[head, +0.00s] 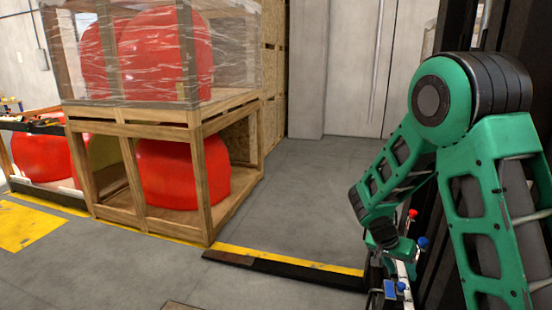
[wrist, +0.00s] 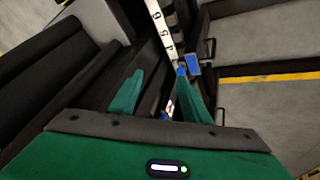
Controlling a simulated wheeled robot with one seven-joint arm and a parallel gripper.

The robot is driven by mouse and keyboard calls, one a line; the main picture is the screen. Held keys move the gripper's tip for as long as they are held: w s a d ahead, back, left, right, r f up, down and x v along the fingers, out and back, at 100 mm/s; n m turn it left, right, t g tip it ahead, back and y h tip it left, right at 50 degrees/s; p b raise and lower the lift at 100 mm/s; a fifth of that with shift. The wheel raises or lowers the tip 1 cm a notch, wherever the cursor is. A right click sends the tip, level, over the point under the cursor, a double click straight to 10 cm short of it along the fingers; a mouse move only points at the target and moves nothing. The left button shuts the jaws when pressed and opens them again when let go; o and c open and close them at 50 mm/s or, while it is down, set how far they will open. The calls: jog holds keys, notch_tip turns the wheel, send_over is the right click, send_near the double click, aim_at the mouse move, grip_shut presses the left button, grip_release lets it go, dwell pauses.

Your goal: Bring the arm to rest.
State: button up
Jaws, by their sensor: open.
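My green and black arm (head: 440,105) is folded at the right side of the head view, with its elbow joint high and its forearm slanting down to the left. My gripper (wrist: 160,74) shows in the wrist view as two green fingers spread apart, with nothing held between them. Beyond the fingers are a white strip (wrist: 159,28) with black numbers and a blue part (wrist: 193,64). I cannot tell whether the right finger touches the blue part. In the head view the fingers are not clearly visible.
Wooden crates (head: 208,190) with big red nosecones (head: 160,175) stand at left, the upper one wrapped in clear film. A black and yellow floor strip (head: 280,268) runs before them. Small red (head: 412,213) and blue (head: 422,242) knobs sit by my forearm. Grey floor (head: 310,190) is clear mid-view.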

jog(key=s+a+r+n+t+y, duration=0.25)
jog(key=s+a+r+n, duration=0.2)
jog(key=s+r, duration=0.45)
jog(key=s+a+r+n+t+y, duration=0.1)
jog(key=s+a+r+n+y, duration=0.3)
jog(key=s+r, duration=0.45)
jog(key=s+d+m+g, duration=0.2)
jog(key=s+d+m, duration=0.1)
jog(key=s+d, duration=0.3)
jog(key=s+d+f+m+g, duration=0.1)
jog(key=s+d+m+g, duration=0.2)
jog(key=s+d, duration=0.3)
jog(key=s, duration=0.4)
jog(key=shift+s+f, duration=0.15)
jog(key=shift+s, duration=0.1)
jog(key=shift+w+f, duration=0.25)
jog(key=shift+w, duration=0.4)
